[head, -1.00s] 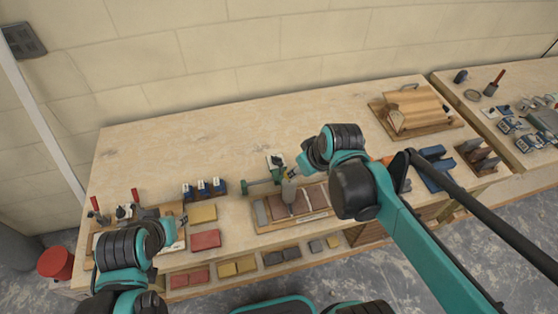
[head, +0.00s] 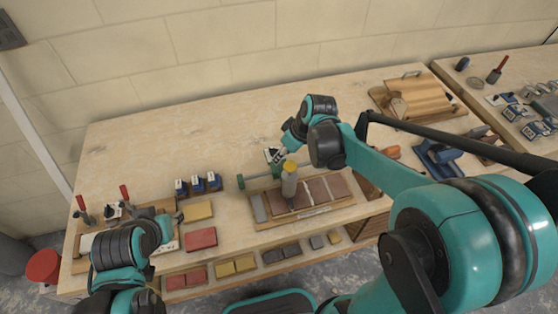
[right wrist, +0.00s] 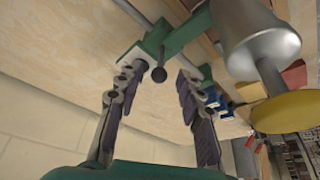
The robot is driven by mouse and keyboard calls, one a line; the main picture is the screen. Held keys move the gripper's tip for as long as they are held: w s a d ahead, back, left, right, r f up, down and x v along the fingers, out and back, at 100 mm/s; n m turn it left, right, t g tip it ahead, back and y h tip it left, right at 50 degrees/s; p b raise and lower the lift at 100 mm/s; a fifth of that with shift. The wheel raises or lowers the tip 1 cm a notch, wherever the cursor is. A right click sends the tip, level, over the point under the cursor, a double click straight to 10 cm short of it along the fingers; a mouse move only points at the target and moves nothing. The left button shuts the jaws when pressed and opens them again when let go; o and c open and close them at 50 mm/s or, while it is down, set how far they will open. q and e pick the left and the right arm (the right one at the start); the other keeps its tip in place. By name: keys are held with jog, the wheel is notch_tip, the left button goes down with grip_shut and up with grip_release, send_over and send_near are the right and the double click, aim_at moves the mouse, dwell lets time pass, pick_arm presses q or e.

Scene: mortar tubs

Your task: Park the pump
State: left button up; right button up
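The pump appears to be the upright grey cylinder with a yellow top (head: 289,185) in the head view, with a green bar (head: 260,177) running left from it. It overlaps the tile tray; I cannot tell whether it touches it. In the right wrist view the grey cylinder (right wrist: 262,45) and yellow disc (right wrist: 285,111) are at right, beside a green block with a dark knob. My right gripper (right wrist: 157,72) is open, its fingers apart around the knob's line, near the green block. It also shows behind the pump (head: 278,154). My left gripper (head: 177,217) is small and partly hidden.
A wooden tray of brown and grey tiles (head: 312,211) lies at the bench front. Blue-white boxes (head: 198,184), a yellow tile (head: 198,211) and a red tile (head: 201,238) are left of it. A wooden board (head: 425,93) is at back right. The back-left bench is clear.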

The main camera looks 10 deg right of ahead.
aim_at(282, 167)
jog(key=b+x, duration=0.1)
jog(key=x, duration=0.3)
jog(key=shift+w+f, duration=0.1)
jog(key=shift+f, duration=0.1)
grip_shut()
